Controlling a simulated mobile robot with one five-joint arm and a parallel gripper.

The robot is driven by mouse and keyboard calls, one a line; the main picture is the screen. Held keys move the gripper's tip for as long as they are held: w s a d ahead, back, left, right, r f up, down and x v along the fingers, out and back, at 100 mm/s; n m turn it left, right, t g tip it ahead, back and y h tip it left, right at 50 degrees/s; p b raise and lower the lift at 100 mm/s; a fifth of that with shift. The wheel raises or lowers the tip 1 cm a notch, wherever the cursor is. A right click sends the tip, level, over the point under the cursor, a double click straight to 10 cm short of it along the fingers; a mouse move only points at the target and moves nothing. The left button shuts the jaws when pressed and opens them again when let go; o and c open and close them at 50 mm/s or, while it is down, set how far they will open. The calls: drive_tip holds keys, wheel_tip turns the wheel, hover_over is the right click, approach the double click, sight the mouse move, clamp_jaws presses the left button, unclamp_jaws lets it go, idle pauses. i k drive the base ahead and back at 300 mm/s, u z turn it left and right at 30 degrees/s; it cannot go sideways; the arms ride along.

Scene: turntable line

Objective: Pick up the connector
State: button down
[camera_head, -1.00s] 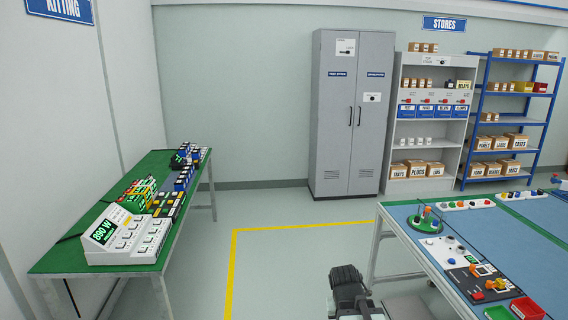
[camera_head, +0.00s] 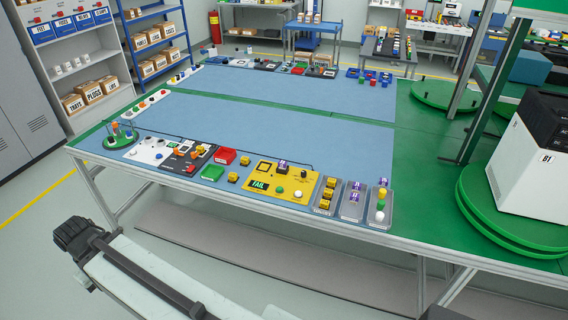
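I cannot tell which small part is the connector. Candidate parts stand along the front edge of the bench (camera_head: 330,228). Yellow-and-dark blocks (camera_head: 325,204) sit in a grey tray at the right of the row. A purple-and-white part (camera_head: 355,197) sits in the tray beside it, and another (camera_head: 283,165) is on the yellow panel (camera_head: 262,171) with a "FAIL" display. A loose yellow-dark block (camera_head: 233,177) lies left of that panel. My gripper (camera_head: 72,236) is the dark end at the lower left, in front of the bench and apart from its parts. Its fingers are not clear.
A red tray (camera_head: 224,156) and a green tray (camera_head: 213,173) lie on the bench. A green round stand (camera_head: 121,138) is at its left corner. Green turntables (camera_head: 512,215) and a white-and-black machine (camera_head: 532,172) stand at the right. The middle of the blue mat is mostly clear.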

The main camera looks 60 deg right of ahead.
sight(282, 164)
drive_tip(key=z, duration=1.95)
